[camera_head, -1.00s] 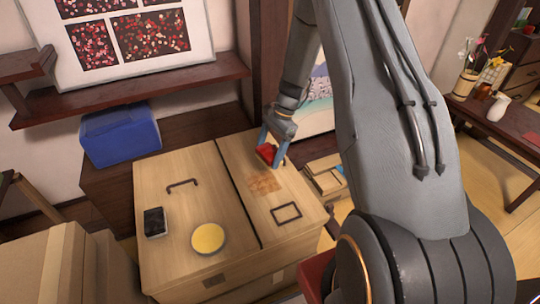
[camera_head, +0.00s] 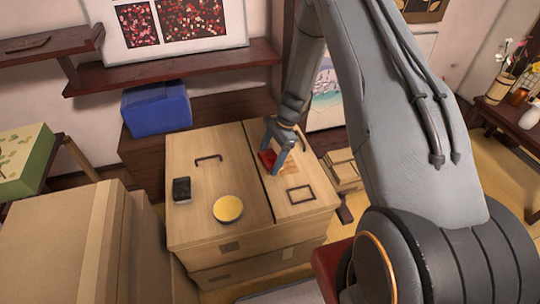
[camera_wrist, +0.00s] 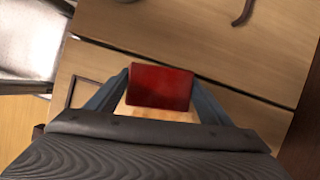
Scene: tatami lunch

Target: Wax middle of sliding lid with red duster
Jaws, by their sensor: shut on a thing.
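My gripper (camera_head: 272,162) is shut on the red duster (camera_head: 266,158), over the right panel of the wooden box, the sliding lid (camera_head: 310,207). The duster (camera_wrist: 160,87) also shows in the wrist view, between the two blue-grey fingers. An orange-brown patch (camera_head: 290,168) lies on the lid beside the duster, partly hidden by my gripper. A dark rectangular frame handle (camera_head: 300,187) is on the lid nearer the front. I cannot tell whether the duster touches the lid.
The left panel of the box holds a dark bar handle (camera_head: 208,157), a small black block (camera_head: 181,189) and a round yellow disc (camera_head: 228,208). A blue case (camera_head: 156,109) stands behind left. Cardboard boxes (camera_head: 60,235) stand at left. A low wooden stack (camera_head: 342,170) is at right.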

